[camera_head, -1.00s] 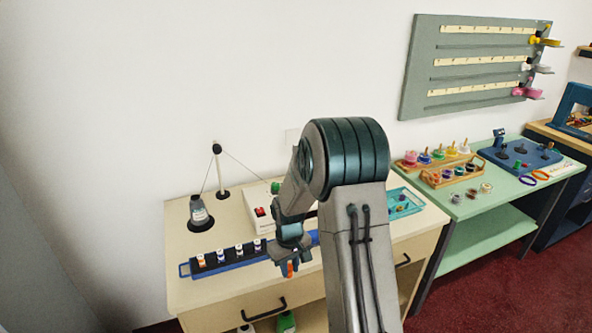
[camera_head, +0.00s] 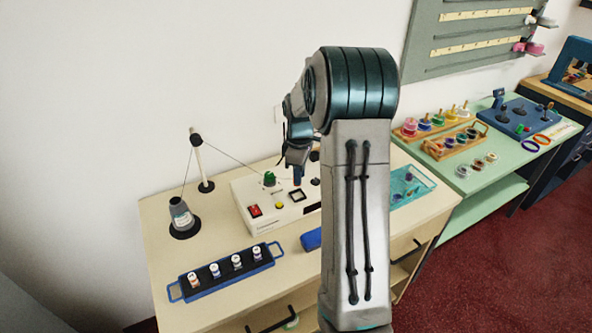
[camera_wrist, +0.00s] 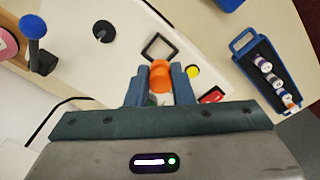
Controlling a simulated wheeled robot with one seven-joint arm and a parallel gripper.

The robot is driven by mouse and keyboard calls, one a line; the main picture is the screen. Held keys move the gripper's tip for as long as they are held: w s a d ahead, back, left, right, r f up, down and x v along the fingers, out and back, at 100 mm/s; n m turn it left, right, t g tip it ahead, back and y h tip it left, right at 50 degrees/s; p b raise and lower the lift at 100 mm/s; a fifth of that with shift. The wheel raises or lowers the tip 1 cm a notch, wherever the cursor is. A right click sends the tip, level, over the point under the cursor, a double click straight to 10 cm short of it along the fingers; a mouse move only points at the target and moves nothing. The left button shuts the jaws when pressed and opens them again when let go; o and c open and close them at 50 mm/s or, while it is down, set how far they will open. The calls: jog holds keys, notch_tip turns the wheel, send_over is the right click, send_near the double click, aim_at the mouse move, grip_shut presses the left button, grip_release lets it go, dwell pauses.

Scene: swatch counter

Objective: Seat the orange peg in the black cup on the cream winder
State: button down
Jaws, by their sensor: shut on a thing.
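The orange peg (camera_wrist: 160,74) is gripped between my gripper's fingers (camera_wrist: 160,88) in the wrist view, above the cream winder. My gripper (camera_head: 298,174) hangs over the winder (camera_head: 262,218) in the head view, where I cannot make out the peg. On the winder's top are a black square frame with a pale inside (camera_wrist: 159,47) and a round black piece with a pale mark (camera_wrist: 103,32); the peg is apart from both. I cannot tell for sure which of them is the cup. The fingers partly hide the winder's top.
The winder also bears a green knob (camera_head: 269,179), a yellow button (camera_head: 279,206) and a red switch (camera_head: 254,211). A dark post with a blue knob (camera_wrist: 33,28) stands at the wrist view's left. A blue tray of small spools (camera_head: 226,281) lies in front. A thread cone (camera_head: 181,215) stands left.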

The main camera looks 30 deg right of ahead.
jog(key=shift+d+f, duration=0.15)
jog(key=shift+f, duration=0.35)
jog(key=shift+f+b, duration=1.6)
jog(key=shift+f, duration=0.45)
jog(key=c, duration=1.2)
grip_release()
jog(key=shift+r, duration=0.15)
notch_tip(320, 180, up, 14)
jog(key=shift+f+b, duration=0.2)
jog(key=shift+b, duration=0.55)
